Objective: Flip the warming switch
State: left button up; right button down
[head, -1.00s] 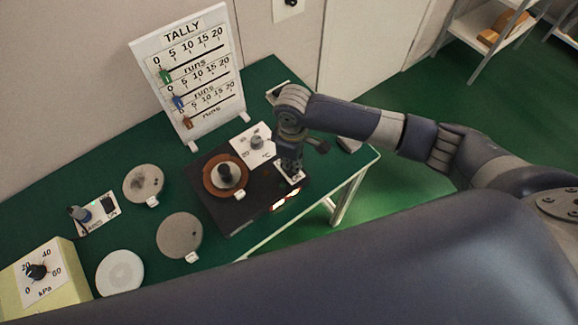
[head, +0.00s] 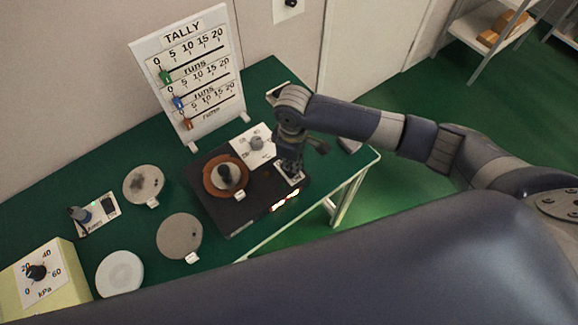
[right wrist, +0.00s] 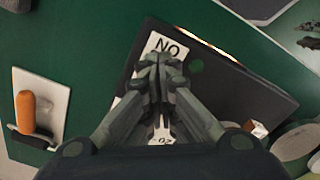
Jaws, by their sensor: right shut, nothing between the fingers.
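The warming switch's white label plate (right wrist: 167,45) shows in the right wrist view with upside-down lettering that reads ON at its far end. It sits on the black plate unit (head: 240,211). The switch itself is hidden behind my fingers. My right gripper (right wrist: 160,62) is shut and empty, with its fingertips over the middle of the label; whether they touch the switch I cannot tell. In the head view the right gripper (head: 290,170) points down at the unit's right end, covering most of the label. My left gripper is not in view.
A brown-ringed disc (head: 212,182) with a dark knob sits on the unit, beside a °C dial panel (head: 245,145). Several round discs lie to the left, near a small switch panel (head: 96,214). The tally board (head: 187,75) stands behind. An orange item (right wrist: 26,112) lies on a white plate.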

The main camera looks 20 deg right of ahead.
jog(key=shift+f+b, duration=0.5)
jog(key=shift+f, duration=0.65)
dwell(0.6)
jog(key=shift+s, duration=0.1)
jog(key=shift+r+p, duration=0.7)
jog(key=shift+p, duration=0.2)
notch_tip(320, 180, up, 6)
jog(key=p, duration=0.6)
jog(key=shift+f+p, duration=0.15)
jog(key=shift+p, duration=0.2)
